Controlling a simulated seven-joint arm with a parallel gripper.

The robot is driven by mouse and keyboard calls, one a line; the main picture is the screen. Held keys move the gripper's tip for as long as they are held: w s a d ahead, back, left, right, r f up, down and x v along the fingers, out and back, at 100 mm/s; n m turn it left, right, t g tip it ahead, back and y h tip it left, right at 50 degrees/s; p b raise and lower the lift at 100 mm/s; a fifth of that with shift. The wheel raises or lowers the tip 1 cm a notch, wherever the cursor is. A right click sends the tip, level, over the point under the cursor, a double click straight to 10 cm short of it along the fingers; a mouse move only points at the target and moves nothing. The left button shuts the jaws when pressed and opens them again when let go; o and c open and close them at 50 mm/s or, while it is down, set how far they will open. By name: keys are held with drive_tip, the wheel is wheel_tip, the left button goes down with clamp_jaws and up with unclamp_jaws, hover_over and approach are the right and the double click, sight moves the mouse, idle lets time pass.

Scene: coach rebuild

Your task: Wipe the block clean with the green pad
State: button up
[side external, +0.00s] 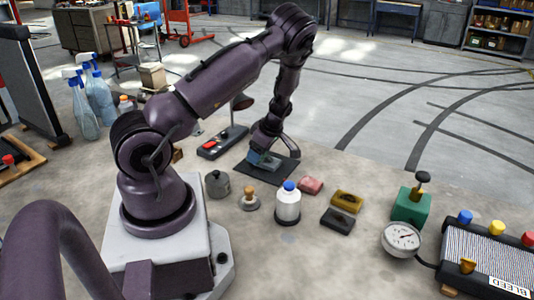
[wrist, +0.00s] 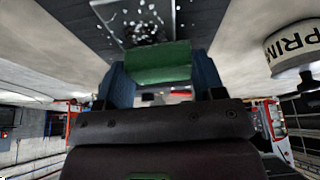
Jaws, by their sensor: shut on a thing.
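The green pad (wrist: 158,62) is held between the two blue fingers of my gripper (wrist: 162,78) in the wrist view. My gripper (side external: 262,158) is low over the dark mat (side external: 284,177) in the side view, and I cannot make out the pad there. A dark, glossy surface with scattered white specks, which looks like the block (wrist: 146,26), lies just beyond the pad in the wrist view. The pad's near edge seems close to it; I cannot tell whether they touch. In the side view the block is mostly hidden by my gripper.
A grey pot (side external: 217,185) and a wooden-knobbed piece (side external: 249,200) are nearer. A gauge (side external: 401,239) is farther right.

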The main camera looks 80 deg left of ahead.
sight(273, 164)
drive_tip(key=shift+s+a, duration=0.3)
drive_tip(key=shift+s, duration=0.1)
drive_tip(key=shift+w+d, duration=2.45)
drive_tip(key=shift+w, duration=0.05)
wheel_tip(273, 164, up, 8)
drive_tip(key=shift+s+a, duration=0.1)
drive_tip(key=w+d+r+m+t+h, duration=0.1)
drive_tip(key=w+d+r+m+t, duration=0.1)
drive_tip(key=d+m, duration=0.7)
drive_tip(key=w+d+r+m+t+h, duration=0.1)
drive_tip(key=w+d+r+m+t, duration=0.1)
drive_tip(key=d+m, duration=0.7)
drive_tip(key=w+d+r+m+t+h, duration=0.1)
drive_tip(key=w+d+r+m+t, duration=0.1)
drive_tip(key=d+m, duration=0.7)
wheel_tip(273, 164, up, 2)
drive_tip(key=shift+w+d+r+m+t, duration=0.25)
drive_tip(key=shift+d+m+t, duration=0.1)
drive_tip(key=shift+t, duration=0.55)
